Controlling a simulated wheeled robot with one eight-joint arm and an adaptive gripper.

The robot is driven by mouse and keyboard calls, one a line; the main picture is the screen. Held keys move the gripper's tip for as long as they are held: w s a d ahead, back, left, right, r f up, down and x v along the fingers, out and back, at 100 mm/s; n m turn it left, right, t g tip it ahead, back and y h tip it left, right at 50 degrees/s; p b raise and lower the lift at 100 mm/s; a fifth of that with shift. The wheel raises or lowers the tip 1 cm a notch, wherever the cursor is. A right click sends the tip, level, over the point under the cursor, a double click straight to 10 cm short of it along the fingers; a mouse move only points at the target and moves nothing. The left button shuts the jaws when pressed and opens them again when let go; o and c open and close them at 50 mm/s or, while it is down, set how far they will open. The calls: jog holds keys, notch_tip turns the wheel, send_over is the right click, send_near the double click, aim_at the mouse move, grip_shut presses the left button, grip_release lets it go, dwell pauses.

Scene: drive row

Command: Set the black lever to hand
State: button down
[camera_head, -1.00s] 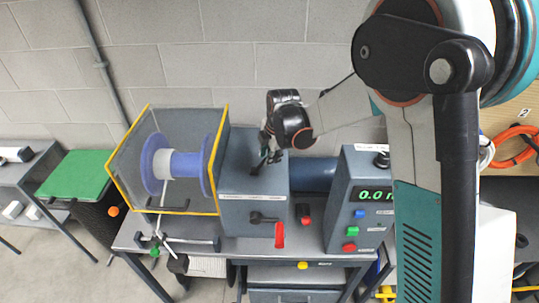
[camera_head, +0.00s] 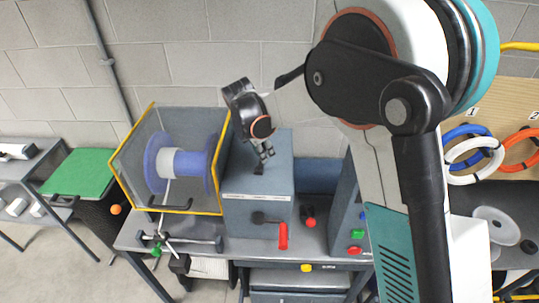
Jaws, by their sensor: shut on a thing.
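A grey machine box (camera_head: 235,185) stands on the bench in the middle of the camera_head view. My gripper (camera_head: 264,157) reaches down over its top face from behind. Its fingers are shut on a thin dark piece, which appears to be the black lever (camera_head: 259,170), at the top of the box. The fingers hide most of the lever, so its exact angle and any position marks are too small to read.
A clear guard with yellow edges (camera_head: 219,165) covers a blue spool (camera_head: 193,172) left of the box. A red button (camera_head: 309,222) stands to the right.

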jog(key=shift+a+h+b, duration=0.6)
jog(key=shift+a+h, duration=0.45)
jog(key=shift+h, duration=0.05)
jog(key=shift+r, duration=0.1)
jog(key=c, duration=1.3)
grip_release()
jog(key=v, duration=1.2)
